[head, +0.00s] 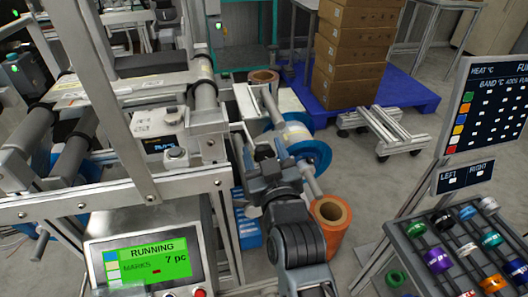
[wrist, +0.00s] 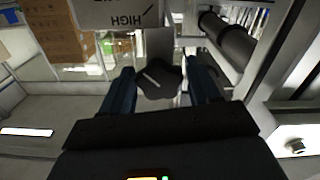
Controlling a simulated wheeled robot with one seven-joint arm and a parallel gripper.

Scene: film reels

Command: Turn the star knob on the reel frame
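The star knob (wrist: 160,83) is dark with rounded lobes and a short pale mark on its face. It sits in the middle of the wrist view, in front of a grey plate. My gripper (wrist: 163,88) is open, with one dark blue finger on each side of the knob. A gap shows between each finger and the knob, and I see no contact. In the head view my gripper (head: 268,165) is beside the metal reel frame (head: 215,178). I cannot make out the knob clearly there.
A white sign reading HIGH (wrist: 118,15) appears upside down above the knob. An orange roll (head: 331,222) and a blue reel (head: 312,152) are close to my arm. A screen reading RUNNING (head: 150,258) is at lower left. A rack of coloured rolls (head: 395,232) stands at right.

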